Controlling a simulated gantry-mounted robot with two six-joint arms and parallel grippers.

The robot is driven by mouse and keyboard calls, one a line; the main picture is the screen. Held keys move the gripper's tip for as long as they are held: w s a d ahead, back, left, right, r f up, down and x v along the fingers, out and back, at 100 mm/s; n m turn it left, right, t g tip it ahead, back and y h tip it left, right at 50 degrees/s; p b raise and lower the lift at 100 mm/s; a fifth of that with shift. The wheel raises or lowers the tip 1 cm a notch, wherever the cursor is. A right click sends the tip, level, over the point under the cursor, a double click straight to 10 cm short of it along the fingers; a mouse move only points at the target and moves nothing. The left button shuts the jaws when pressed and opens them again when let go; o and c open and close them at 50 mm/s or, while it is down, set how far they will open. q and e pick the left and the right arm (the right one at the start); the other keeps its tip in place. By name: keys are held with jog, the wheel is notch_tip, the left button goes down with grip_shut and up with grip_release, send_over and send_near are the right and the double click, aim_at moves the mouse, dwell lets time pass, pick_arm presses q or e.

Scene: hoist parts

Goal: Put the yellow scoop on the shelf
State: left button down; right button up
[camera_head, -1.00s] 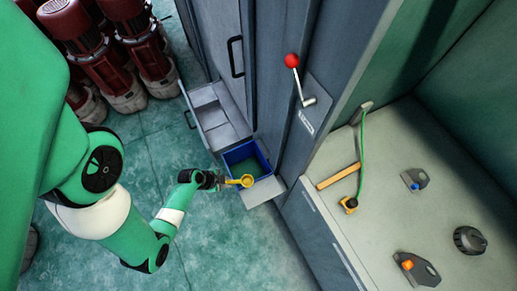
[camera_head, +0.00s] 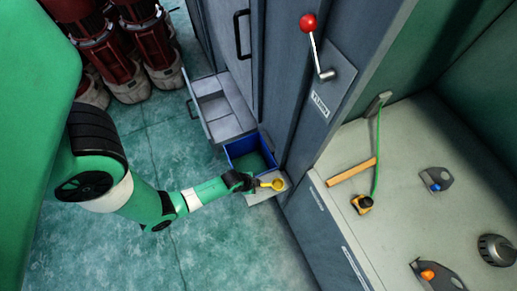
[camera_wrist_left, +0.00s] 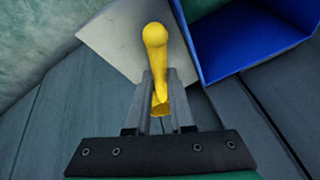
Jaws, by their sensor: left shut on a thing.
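The yellow scoop (camera_head: 276,185) is in my left gripper (camera_head: 258,184), its bowl end out past the fingers. The left wrist view shows the fingers (camera_wrist_left: 158,80) shut on the scoop (camera_wrist_left: 155,36), with its bowl pointing away from the wrist. A small pale grey shelf (camera_head: 259,199) juts out beside the blue bin; it also shows in the left wrist view (camera_wrist_left: 112,42). The scoop appears over this shelf; I cannot tell whether it touches it. My right gripper is not in view.
The blue bin (camera_head: 236,150) stands right beside the shelf. An open grey drawer (camera_head: 190,98) is behind it. A tall cabinet with a red-knobbed lever (camera_head: 308,23) rises to the right. The worktop (camera_head: 400,210) holds a hammer-like tool and several parts.

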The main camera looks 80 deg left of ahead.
pick_arm(q)
jog(key=shift+f, duration=0.75)
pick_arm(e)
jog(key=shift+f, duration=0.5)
pick_arm(q)
jog(key=shift+f, duration=0.15)
jog(key=c, duration=0.8)
grip_release()
jog(key=shift+s, duration=0.1)
jog(key=p+v, duration=0.6)
jog(key=v, duration=0.6)
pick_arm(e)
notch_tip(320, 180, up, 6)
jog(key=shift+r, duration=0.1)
